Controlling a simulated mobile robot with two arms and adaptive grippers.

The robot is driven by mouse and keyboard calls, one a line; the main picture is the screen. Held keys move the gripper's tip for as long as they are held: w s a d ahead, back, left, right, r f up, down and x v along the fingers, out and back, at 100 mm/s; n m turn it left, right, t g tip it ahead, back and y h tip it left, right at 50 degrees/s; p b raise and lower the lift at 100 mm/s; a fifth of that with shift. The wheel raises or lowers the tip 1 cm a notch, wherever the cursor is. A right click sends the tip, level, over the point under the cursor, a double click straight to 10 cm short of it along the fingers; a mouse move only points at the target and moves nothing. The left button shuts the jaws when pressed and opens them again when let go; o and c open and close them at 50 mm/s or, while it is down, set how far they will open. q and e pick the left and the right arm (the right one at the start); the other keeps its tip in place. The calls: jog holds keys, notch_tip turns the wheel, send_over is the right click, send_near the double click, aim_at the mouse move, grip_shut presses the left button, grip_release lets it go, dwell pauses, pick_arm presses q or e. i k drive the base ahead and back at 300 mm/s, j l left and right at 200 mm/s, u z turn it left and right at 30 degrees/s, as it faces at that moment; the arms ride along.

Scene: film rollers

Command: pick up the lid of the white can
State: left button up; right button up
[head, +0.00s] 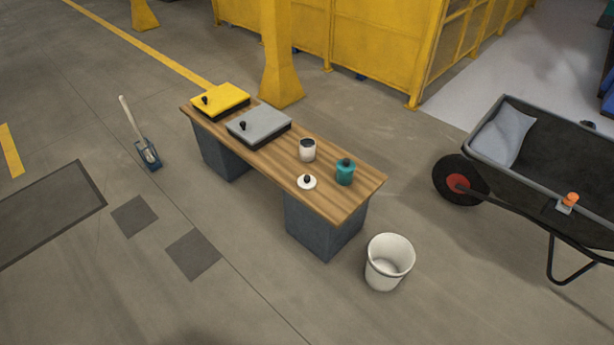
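The white can (308,150) stands upright and open on the wooden table, with a dark inside. A round white lid (306,183) with a dark knob lies flat on the table near its front edge, apart from the can. A teal can (345,174) with a dark knob on top stands to the right of the lid. Neither of my grippers shows in the head view.
On the wooden table (252,150), a yellow-topped box (222,97) and a grey-topped box (259,122) sit at the left. A white bucket (389,264) stands on the floor near the table's right end. A wheelbarrow (540,160) stands at right. Floor in front is mostly clear.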

aim_at(304, 182)
jog(key=i+j+z, duration=0.25)
jog(key=i+z, duration=0.15)
jog(key=i+j+z, duration=0.75)
jog(key=k+j, duration=0.05)
jog(key=j, duration=0.05)
